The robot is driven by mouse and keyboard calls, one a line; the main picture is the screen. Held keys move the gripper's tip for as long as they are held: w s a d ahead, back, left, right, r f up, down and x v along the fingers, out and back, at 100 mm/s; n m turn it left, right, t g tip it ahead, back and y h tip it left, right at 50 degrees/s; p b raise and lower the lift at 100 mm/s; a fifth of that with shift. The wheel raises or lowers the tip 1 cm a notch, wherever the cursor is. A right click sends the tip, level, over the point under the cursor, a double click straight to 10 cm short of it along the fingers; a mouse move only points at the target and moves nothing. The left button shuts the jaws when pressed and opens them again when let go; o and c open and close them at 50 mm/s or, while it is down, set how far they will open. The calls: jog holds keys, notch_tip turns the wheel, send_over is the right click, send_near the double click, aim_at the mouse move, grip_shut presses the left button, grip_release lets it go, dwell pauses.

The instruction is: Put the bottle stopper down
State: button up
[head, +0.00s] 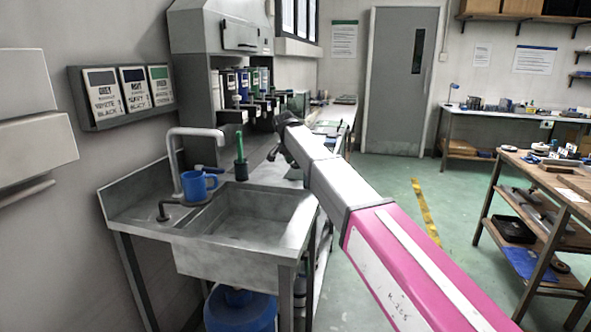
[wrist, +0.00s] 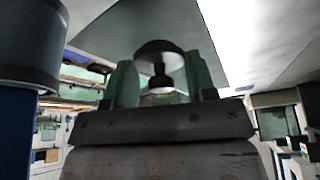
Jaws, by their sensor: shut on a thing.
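The bottle stopper (wrist: 159,54) is a dark piece with a wide round head and a narrower neck. In the wrist view it sits between the two greenish fingers of my gripper (wrist: 160,82), which is shut on it. Its lower end is hidden by the gripper body. In the head view my gripper (head: 279,153) is small and dark at the far end of my arm, above the counter behind the sink. The stopper cannot be made out there.
A metal sink (head: 246,238) stands left of my arm, with a blue mug (head: 197,187) and a tap (head: 174,165) on its left edge. A dark holder with a green handle (head: 240,163) stands behind the basin. A workbench (head: 545,190) is at right; the floor between is open.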

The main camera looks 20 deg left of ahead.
aim_at(295, 165)
jog(key=shift+f, duration=1.6)
jog(key=shift+f, duration=0.15)
jog(key=o, duration=0.9)
jog(key=v, duration=1.2)
jog(key=shift+s, duration=0.1)
